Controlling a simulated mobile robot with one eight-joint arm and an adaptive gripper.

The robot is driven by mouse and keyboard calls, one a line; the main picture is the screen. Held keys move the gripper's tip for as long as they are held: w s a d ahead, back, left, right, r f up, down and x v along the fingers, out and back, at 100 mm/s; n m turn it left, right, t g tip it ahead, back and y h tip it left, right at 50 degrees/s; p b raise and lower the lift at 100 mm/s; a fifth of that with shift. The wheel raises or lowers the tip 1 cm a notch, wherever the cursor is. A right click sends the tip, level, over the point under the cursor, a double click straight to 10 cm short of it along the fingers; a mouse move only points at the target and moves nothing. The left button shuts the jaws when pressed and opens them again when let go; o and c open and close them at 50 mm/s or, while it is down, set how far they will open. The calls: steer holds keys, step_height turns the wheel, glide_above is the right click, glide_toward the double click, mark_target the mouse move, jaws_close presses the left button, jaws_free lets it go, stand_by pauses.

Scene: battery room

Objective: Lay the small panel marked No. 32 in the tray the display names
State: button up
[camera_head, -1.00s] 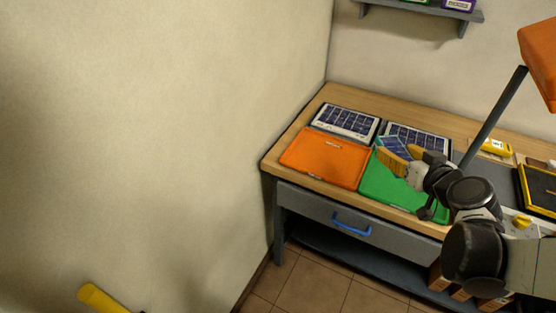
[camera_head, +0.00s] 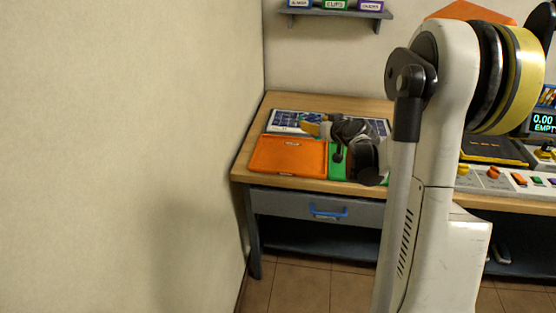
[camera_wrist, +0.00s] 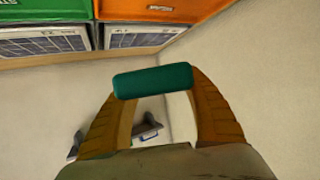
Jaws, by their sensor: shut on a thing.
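My gripper (camera_head: 311,127) is shut on a small blue panel (camera_head: 317,117), held at the back of the trays near the left solar panel's right end. The wrist view shows its teal edge (camera_wrist: 153,80) between my fingertips; no number is readable. An orange tray (camera_head: 288,155) lies at the bench's left front, bare on top. A green tray (camera_head: 337,170) lies to its right, mostly hidden by my arm. Both trays show in the wrist view, orange (camera_wrist: 200,8) and green (camera_wrist: 40,9).
Two larger solar panels, left (camera_head: 284,121) and right (camera_head: 376,126), lie behind the trays. A wall shelf (camera_head: 345,13) holds labelled boxes. The side wall stands close left of the bench. My arm blocks the centre right; coloured knobs (camera_head: 493,172) line the bench front.

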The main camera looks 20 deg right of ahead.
steer(key=w+d+f+m+h, duration=0.1)
steer(key=d+f+h, duration=0.15)
steer(key=d, duration=0.75)
steer(key=b, duration=0.6)
glide_above(306, 157)
steer(key=shift+y, duration=0.45)
step_height(306, 157, down, 8)
steer(key=shift+f, duration=0.1)
step_height(306, 157, down, 4)
steer(key=shift+b, duration=1.1)
steer(key=shift+r, duration=0.2)
steer(key=o, duration=1.3)
steer(key=shift+f, duration=0.15)
